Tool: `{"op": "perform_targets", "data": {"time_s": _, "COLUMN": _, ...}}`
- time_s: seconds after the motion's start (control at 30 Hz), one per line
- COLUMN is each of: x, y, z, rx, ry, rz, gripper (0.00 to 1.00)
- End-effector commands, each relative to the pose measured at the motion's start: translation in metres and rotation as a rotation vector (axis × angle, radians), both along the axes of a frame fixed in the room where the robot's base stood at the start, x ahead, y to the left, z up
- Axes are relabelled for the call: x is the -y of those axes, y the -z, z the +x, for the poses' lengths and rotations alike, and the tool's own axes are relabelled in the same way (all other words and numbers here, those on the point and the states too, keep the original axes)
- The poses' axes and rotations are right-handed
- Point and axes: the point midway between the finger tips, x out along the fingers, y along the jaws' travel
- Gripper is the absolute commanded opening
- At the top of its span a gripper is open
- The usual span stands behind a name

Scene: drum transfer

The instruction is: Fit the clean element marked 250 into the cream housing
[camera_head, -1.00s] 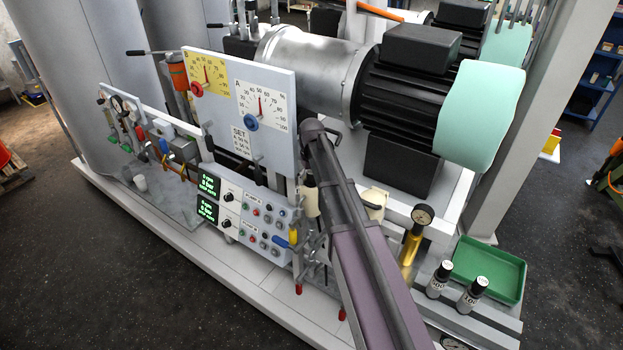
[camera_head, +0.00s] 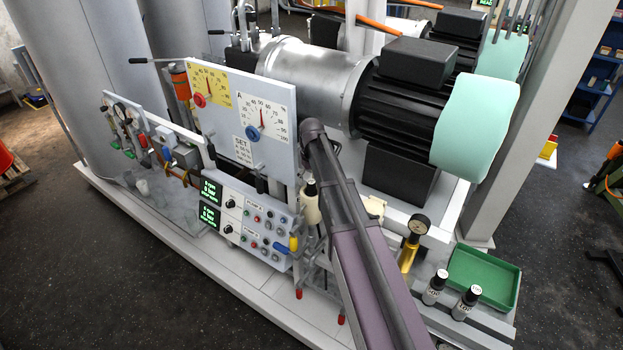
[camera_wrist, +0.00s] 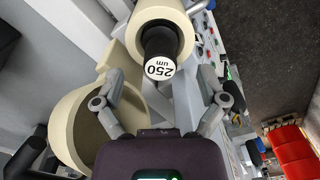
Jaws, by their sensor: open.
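The element marked 250 um (camera_wrist: 160,58) is black with a white end cap. In the wrist view it stands out of the open end of a cream housing (camera_wrist: 157,14); how deep it sits is hidden. My gripper (camera_wrist: 168,98) is open, its two fingers apart on either side below the cap, apparently not touching it. In the head view the element's dark top (camera_head: 311,187) shows above the cream housing (camera_head: 312,209), beside my arm. My gripper is hidden there behind the arm.
A wider hollow cream part (camera_wrist: 66,122) lies close to my left finger. Two black, white-capped cylinders (camera_head: 435,287) (camera_head: 466,302) stand on the right ledge, beside an empty green tray (camera_head: 484,278). A gauge on a brass body (camera_head: 411,252) and a control panel (camera_head: 245,228) flank my arm.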

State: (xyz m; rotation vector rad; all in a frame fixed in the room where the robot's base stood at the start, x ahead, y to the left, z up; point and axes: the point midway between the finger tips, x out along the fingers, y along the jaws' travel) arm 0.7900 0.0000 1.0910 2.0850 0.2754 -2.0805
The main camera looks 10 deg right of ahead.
Motion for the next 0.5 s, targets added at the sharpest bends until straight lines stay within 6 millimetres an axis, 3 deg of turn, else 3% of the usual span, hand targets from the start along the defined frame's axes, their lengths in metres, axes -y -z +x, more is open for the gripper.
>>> {"op": "perform_targets", "data": {"time_s": 0.5, "x": 0.000, "y": -0.049, "z": 0.000, "rx": 0.000, "ry": 0.000, "rz": 0.000, "gripper": 0.92}}
